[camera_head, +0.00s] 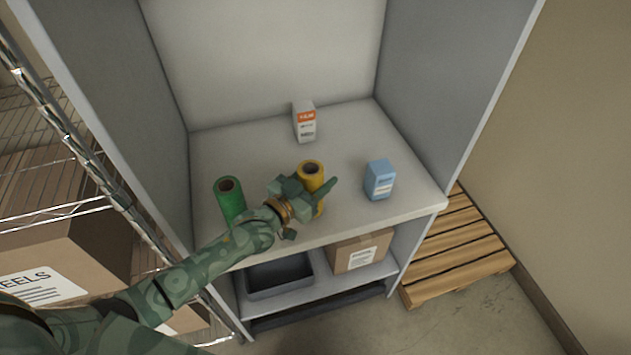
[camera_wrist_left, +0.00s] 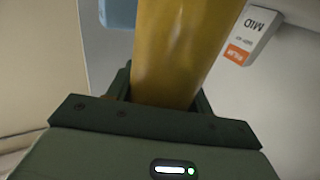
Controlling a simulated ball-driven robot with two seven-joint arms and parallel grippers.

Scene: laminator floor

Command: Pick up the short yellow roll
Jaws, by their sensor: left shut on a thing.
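The short yellow roll (camera_head: 311,170) stands upright on the light grey shelf (camera_head: 345,134) in the head view, with its open core at the top. My left gripper (camera_head: 316,189) comes in from the left and is shut on the yellow roll, its fingers around the body. In the left wrist view the yellow roll (camera_wrist_left: 185,45) fills the space between the jaws (camera_wrist_left: 165,95). The lower part of the roll is partly hidden by my gripper in the head view. I cannot tell whether its base touches the shelf. My right gripper is not in view.
A green roll (camera_head: 230,198) stands left of my gripper, close to my forearm. A blue box (camera_head: 379,180) stands to the right, and a white and orange box (camera_head: 304,122) at the back. Side walls enclose the shelf. Below are a dark tray (camera_head: 279,276) and a cardboard box (camera_head: 358,253).

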